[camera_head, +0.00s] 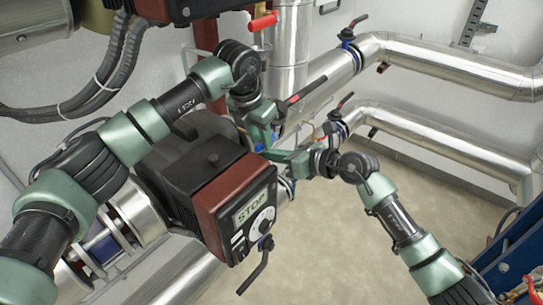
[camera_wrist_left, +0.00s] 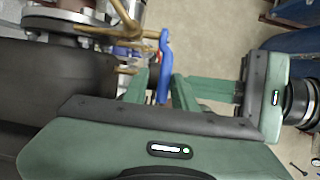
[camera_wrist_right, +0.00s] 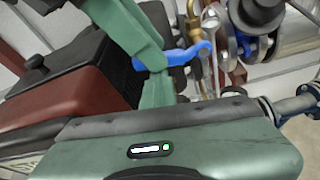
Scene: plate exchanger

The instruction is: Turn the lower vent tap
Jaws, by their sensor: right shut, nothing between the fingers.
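The vent tap has a blue lever handle (camera_wrist_left: 163,65), seen in the left wrist view beside brass fittings. It also shows in the right wrist view (camera_wrist_right: 190,54). My left gripper (camera_head: 268,132) comes down over the tap from above. Its fingers are apart in the left wrist view (camera_wrist_left: 159,88), with the blue lever between them; contact is unclear. My right gripper (camera_head: 274,154) reaches in from the right, close beside the left one. It is shut and empty, its fingers (camera_wrist_right: 158,88) near the blue lever in the right wrist view. In the head view the grippers largely hide the tap.
A black and dark red actuator box marked STOP (camera_head: 235,207) stands just left of the grippers, with a black lever (camera_head: 256,272) below. Silver pipes (camera_head: 450,65) with red-tipped valves run behind. A blue frame (camera_head: 515,250) stands at lower right. Open floor (camera_head: 330,250) lies in front.

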